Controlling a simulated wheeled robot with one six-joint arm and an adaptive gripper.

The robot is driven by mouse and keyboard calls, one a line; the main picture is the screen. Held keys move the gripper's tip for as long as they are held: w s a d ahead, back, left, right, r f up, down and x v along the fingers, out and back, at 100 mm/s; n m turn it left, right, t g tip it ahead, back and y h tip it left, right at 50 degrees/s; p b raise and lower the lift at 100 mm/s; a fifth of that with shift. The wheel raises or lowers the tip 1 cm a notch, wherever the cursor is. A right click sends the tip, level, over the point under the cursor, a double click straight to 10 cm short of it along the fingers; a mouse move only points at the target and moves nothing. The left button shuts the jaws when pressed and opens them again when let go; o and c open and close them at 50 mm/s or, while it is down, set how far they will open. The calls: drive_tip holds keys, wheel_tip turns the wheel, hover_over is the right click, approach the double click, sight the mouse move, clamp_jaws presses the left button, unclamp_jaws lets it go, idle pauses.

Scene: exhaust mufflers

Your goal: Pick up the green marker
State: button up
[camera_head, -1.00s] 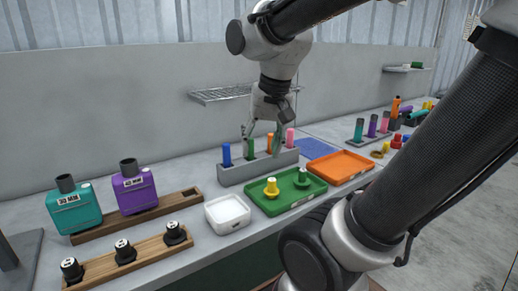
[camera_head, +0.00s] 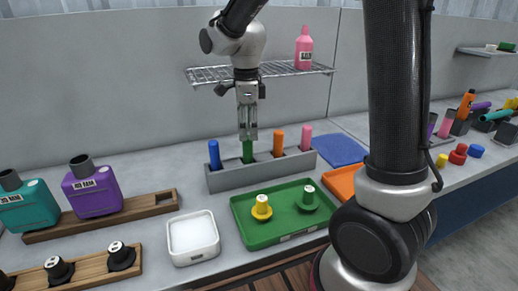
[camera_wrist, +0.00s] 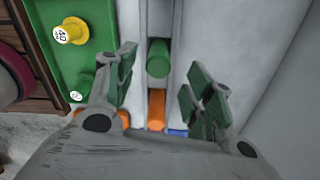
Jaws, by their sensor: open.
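The green marker (camera_head: 247,152) stands upright in the grey holder (camera_head: 262,174), between the blue marker (camera_head: 214,155) and the orange marker (camera_head: 278,142). My gripper (camera_head: 248,136) points straight down just above the green marker's top. In the wrist view, my gripper (camera_wrist: 162,88) is open with its green-padded fingers spread wide. The green marker (camera_wrist: 158,58) shows between the finger lines, a little above the middle of the gap, apart from both fingers. The orange marker (camera_wrist: 156,112) shows lower in that gap.
The pink marker (camera_head: 305,136) stands right of the orange one. A green tray (camera_head: 240,219) with a yellow and a green peg lies in front. A wire shelf (camera_head: 205,76) with a pink bottle (camera_head: 304,48) is behind. A white dish (camera_head: 193,254) is at front left.

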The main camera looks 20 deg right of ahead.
sight(248, 151)
drive_tip(key=shift+f, duration=0.35)
wheel_tip(248, 151, down, 7)
drive_tip(key=shift+s+f, duration=0.1)
drive_tip(key=c, duration=1)
